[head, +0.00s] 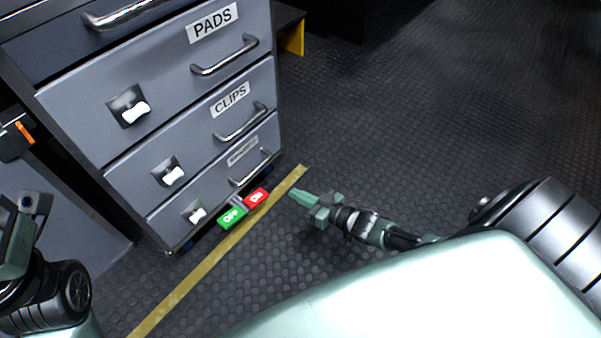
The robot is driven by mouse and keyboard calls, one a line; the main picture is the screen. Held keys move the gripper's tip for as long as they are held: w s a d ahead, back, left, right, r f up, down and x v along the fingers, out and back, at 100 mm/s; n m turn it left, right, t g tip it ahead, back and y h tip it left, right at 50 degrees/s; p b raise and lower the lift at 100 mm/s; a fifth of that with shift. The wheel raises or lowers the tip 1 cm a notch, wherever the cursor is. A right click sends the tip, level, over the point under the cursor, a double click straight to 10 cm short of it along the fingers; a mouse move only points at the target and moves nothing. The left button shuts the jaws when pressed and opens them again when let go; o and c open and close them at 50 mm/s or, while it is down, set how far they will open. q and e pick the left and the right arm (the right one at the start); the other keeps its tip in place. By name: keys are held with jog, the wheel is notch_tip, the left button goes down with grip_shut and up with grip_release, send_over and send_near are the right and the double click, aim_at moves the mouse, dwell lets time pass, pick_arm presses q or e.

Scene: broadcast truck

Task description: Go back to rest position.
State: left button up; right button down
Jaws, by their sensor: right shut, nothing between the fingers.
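My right gripper (294,194) is low over the dark floor in the middle of the head view. Its fingers are together with nothing between them, and they point left toward the red ON pedal (257,198). A small gap shows in the picture between the fingertips and that pedal. The green OFF pedal (232,216) is just left of the red one, at the foot of the cabinet. My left gripper (18,240) shows only in part at the left edge, and its fingers cannot be made out clearly.
A grey drawer cabinet (160,75) stands at the upper left, with drawers labelled PADS and CLIPS, metal handles and white latches. Yellow tape (205,263) runs along the floor before it. The dark textured floor (430,110) is clear to the upper right.

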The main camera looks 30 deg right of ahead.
jog(key=shift+s+d+r, duration=0.1)
jog(key=shift+s+d, duration=0.05)
jog(key=shift+s, duration=0.15)
dwell(0.4)
